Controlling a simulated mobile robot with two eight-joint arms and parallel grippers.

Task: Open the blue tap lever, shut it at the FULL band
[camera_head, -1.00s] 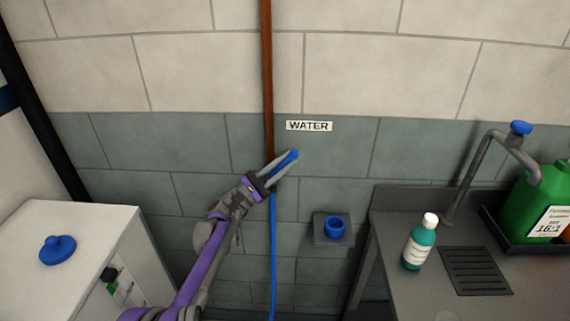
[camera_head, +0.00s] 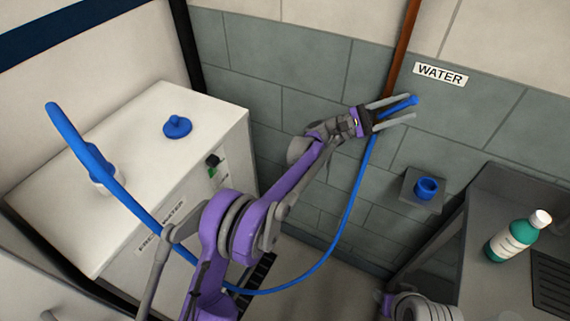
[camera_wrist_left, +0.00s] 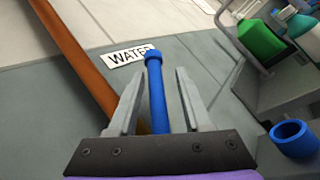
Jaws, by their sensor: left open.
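The blue tap lever (camera_head: 403,106) is on the wall by the copper pipe, left of and below the WATER sign (camera_head: 440,74). My left gripper (camera_head: 411,106) is open, with one finger on each side of the lever. In the left wrist view the lever (camera_wrist_left: 155,88) stands between the two fingers (camera_wrist_left: 156,82), with gaps showing on both sides. A blue hose (camera_head: 352,195) runs down from the tap, across the floor and up to a white fitting (camera_head: 103,180) on the white tank cabinet (camera_head: 110,235). No FULL band is readable. My right gripper is not visible.
A blue cap (camera_head: 177,126) lies on the cabinet top. A blue cup-like holder (camera_head: 426,188) sits on a wall bracket right of the tap. A teal bottle (camera_head: 512,240) stands on the counter (camera_head: 478,205). My left arm crosses in front of the cabinet.

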